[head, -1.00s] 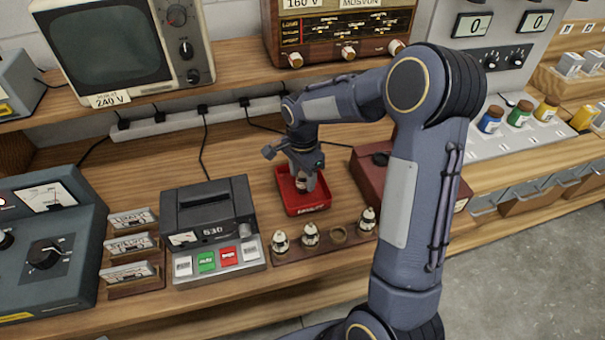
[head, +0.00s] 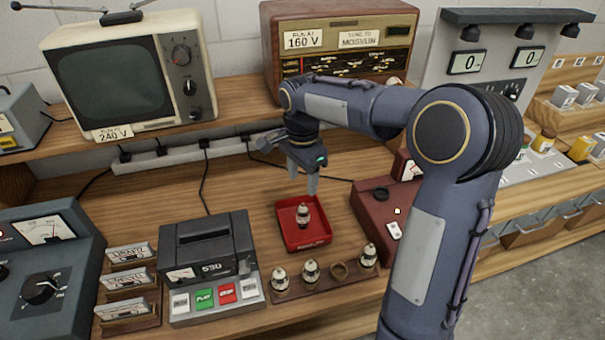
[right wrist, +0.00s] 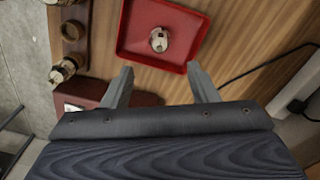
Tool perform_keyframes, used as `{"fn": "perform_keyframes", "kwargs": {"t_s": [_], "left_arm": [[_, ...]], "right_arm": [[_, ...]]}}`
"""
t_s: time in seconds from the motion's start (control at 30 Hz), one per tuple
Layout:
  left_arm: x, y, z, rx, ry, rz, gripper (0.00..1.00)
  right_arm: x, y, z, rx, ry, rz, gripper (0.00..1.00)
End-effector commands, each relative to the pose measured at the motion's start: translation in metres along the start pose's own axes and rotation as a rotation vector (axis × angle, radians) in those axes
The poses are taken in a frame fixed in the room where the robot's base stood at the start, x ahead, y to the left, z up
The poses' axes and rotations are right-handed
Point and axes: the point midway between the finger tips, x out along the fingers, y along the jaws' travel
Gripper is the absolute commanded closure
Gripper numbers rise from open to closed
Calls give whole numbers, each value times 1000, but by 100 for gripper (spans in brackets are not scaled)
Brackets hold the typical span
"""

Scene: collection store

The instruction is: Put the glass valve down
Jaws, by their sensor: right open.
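The glass valve (head: 303,215) stands upright in the red tray (head: 318,238) on the wooden bench. It also shows from above in the right wrist view (right wrist: 159,40), inside the red tray (right wrist: 140,50). My right gripper (head: 303,188) is open and empty, above and behind the valve and apart from it. In the right wrist view its two fingers (right wrist: 162,80) are spread with nothing between them. My left gripper is not in view.
A wooden rack (head: 300,292) in front of the tray holds several valves and one empty socket. A tape recorder (head: 208,262) stands left of the tray and a dark red box (head: 372,215) right of it. A television (head: 130,75) and a radio (head: 345,45) stand on the shelf behind.

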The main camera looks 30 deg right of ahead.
Motion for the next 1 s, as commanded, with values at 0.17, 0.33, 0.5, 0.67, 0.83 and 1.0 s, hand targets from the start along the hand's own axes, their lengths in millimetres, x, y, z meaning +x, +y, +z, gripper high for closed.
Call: {"fn": "perform_keyframes", "kwargs": {"t_s": [0.17, 0.33, 0.5, 0.67, 0.83, 1.0], "left_arm": [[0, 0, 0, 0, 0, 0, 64], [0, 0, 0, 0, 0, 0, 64], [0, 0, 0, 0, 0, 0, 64], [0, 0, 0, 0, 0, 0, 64], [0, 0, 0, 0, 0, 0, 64], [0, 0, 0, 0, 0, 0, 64]], "right_arm": [[-16, 12, 2, -50, -17, -24, 47], [-37, 69, 19, -328, -69, -160, 47], [-40, 146, 56, -723, -57, -375, 47], [-23, 196, 90, -1019, 31, -535, 47], [-7, 220, 110, -1186, 112, -618, 47], [-2, 224, 114, -1227, 133, -633, 47]]}}
